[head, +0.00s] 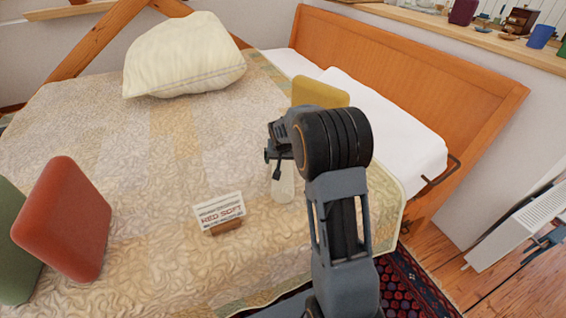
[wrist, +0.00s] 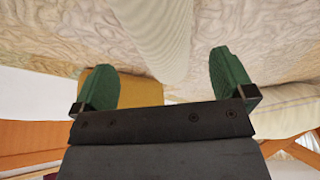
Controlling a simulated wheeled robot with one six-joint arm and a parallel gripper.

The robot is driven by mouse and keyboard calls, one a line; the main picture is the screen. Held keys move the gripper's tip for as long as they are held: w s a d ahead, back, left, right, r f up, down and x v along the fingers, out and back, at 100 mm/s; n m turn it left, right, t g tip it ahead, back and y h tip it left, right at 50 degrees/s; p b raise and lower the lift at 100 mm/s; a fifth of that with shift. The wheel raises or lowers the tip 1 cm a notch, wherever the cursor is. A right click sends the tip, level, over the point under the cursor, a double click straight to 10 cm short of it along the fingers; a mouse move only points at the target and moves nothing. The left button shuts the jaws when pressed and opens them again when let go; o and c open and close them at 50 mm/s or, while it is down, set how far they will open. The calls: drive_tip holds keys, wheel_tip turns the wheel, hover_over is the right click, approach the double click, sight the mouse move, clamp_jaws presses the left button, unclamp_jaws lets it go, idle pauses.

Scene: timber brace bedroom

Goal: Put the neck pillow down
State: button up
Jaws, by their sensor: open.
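The neck pillow appears to be the pale cream, ribbed roll (head: 284,187) on the quilted bed, just below my gripper in the head view. In the wrist view the roll (wrist: 160,30) runs from the top edge down toward the space between the fingers. My gripper (wrist: 161,62) is open, with two green fingers, one on each side of the roll and a visible gap to both. In the head view my gripper (head: 275,158) is partly hidden by my wrist, which also covers the upper part of the roll.
A small sign (head: 219,211) on a wooden foot stands left of the roll. A yellow cushion (head: 320,92) is behind my wrist, near white pillows (head: 390,120). A large cream pillow (head: 185,55) lies at the back; red (head: 65,220) and green (head: 15,245) cushions are left. The quilt's middle (head: 130,130) is clear.

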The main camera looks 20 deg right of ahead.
drive_tip(key=v, duration=0.4)
drive_tip(key=shift+s+r, duration=0.1)
drive_tip(key=shift+r, duration=0.2)
drive_tip(key=s+a+r+n, duration=0.1)
drive_tip(key=s+a+r, duration=0.1)
drive_tip(key=s, duration=0.6)
drive_tip(key=s+a+r+n+y, duration=0.1)
drive_tip(key=s+a, duration=0.3)
drive_tip(key=s, duration=0.5)
drive_tip(key=s+a+r+n+g, duration=0.1)
drive_tip(key=s+a+r+n, duration=0.1)
drive_tip(key=s, duration=0.6)
drive_tip(key=shift+s+a+r+y+p, duration=0.35)
drive_tip(key=shift+a+r, duration=0.2)
drive_tip(key=shift+a, duration=0.2)
drive_tip(key=shift+w+r, duration=0.1)
wheel_tip(320, 180, up, 18)
drive_tip(key=p, duration=1.6)
drive_tip(key=shift+a, duration=0.4)
